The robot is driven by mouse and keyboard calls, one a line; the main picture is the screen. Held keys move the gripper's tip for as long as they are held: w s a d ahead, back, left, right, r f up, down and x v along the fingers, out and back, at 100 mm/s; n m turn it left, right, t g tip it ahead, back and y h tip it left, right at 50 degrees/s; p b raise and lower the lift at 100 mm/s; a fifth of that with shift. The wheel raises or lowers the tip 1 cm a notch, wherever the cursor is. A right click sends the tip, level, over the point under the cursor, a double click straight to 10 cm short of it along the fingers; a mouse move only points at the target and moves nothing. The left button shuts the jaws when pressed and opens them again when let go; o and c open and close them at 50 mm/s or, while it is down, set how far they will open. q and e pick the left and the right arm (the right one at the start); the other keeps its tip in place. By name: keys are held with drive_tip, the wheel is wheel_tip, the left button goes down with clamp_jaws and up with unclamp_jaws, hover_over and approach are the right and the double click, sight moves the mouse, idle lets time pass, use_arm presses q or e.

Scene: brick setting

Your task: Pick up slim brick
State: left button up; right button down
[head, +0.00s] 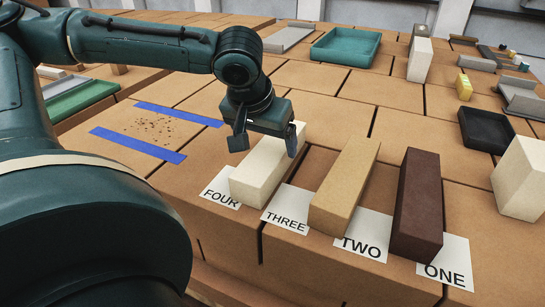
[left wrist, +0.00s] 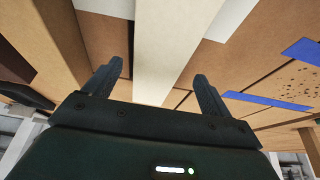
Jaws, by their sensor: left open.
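Three long bricks lie side by side near the front edge in the head view: a cream brick (head: 262,178), a tan brick (head: 343,188) and a dark brown brick (head: 417,205). Paper labels read FOUR (head: 218,194), THREE (head: 284,216), TWO (head: 362,243) and ONE (head: 446,268). My left gripper (head: 265,142) is open over the far end of the cream brick, a finger to each side. In the left wrist view the cream brick (left wrist: 172,45) runs between the open fingers (left wrist: 158,73), with no visible grip. Which brick is called slim is not marked.
A pale block (head: 522,178) and a black tray (head: 486,130) stand at the right. An upright cream block (head: 420,60) and a teal tray (head: 346,48) are farther back. Blue tape strips (head: 138,145) flank dark crumbs at the left. The surface behind the bricks is mostly clear.

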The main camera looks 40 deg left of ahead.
sight(271, 147)
use_arm(q)
drive_tip(key=shift+w+x, duration=0.15)
drive_tip(key=shift+x, duration=1.1)
drive_tip(key=shift+w+x, duration=0.15)
drive_tip(key=shift+x, duration=1.15)
drive_tip(key=shift+r, duration=0.15)
drive_tip(key=shift+c, duration=0.3)
drive_tip(key=c, duration=1.5)
